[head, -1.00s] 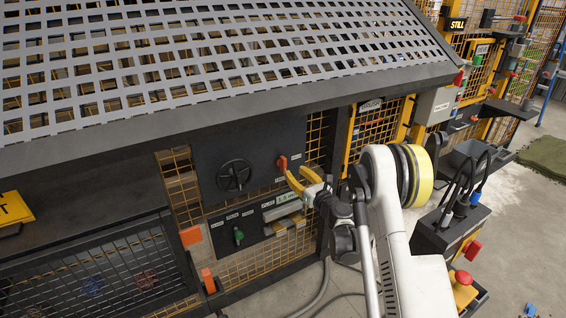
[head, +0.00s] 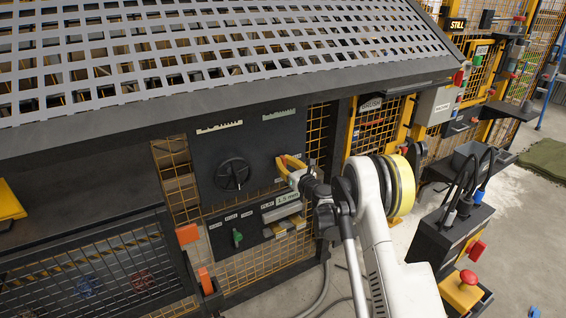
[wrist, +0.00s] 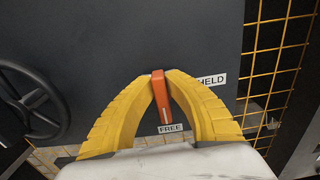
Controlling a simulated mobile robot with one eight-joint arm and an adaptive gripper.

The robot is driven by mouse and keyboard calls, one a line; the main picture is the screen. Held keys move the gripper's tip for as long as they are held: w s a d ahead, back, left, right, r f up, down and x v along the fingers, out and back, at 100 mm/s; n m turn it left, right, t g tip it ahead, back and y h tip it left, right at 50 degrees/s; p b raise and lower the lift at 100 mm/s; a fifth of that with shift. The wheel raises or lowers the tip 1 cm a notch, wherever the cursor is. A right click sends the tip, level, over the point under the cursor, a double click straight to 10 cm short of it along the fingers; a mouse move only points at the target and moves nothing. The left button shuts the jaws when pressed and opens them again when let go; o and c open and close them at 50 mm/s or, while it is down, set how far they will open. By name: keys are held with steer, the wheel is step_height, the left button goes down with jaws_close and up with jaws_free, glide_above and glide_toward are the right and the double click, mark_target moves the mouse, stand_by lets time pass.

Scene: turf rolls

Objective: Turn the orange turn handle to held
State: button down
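The orange turn handle (wrist: 161,97) is on a dark panel (wrist: 150,30) in the wrist view, hanging down with a slight tilt, its lower end just above the FREE label (wrist: 171,128). The HELD label (wrist: 212,80) is to its right, partly covered by a finger. My gripper (wrist: 159,75) has its two yellow fingers closed in on both sides of the handle's upper part, apparently touching it.
A black handwheel (head: 233,174) is left of the handle. A sloping perforated guard (head: 220,60) overhangs the panel. Yellow mesh (wrist: 275,60) borders the panel on the right.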

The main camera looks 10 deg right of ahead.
steer(key=shift+n, duration=0.3)
steer(key=n, duration=0.3)
steer(key=shift+s+a+n, duration=0.1)
steer(key=shift+a+n, duration=0.2)
steer(key=n, duration=0.4)
steer(key=f+n, duration=0.1)
steer(key=n, duration=0.4)
steer(key=a+n, duration=0.1)
steer(key=n, duration=0.3)
steer(key=shift+s+f+n, duration=0.15)
steer(key=shift+f+n, duration=0.15)
steer(key=shift+f, duration=0.1)
stand_by(0.3)
steer(key=c, duration=1.4)
jaws_free()
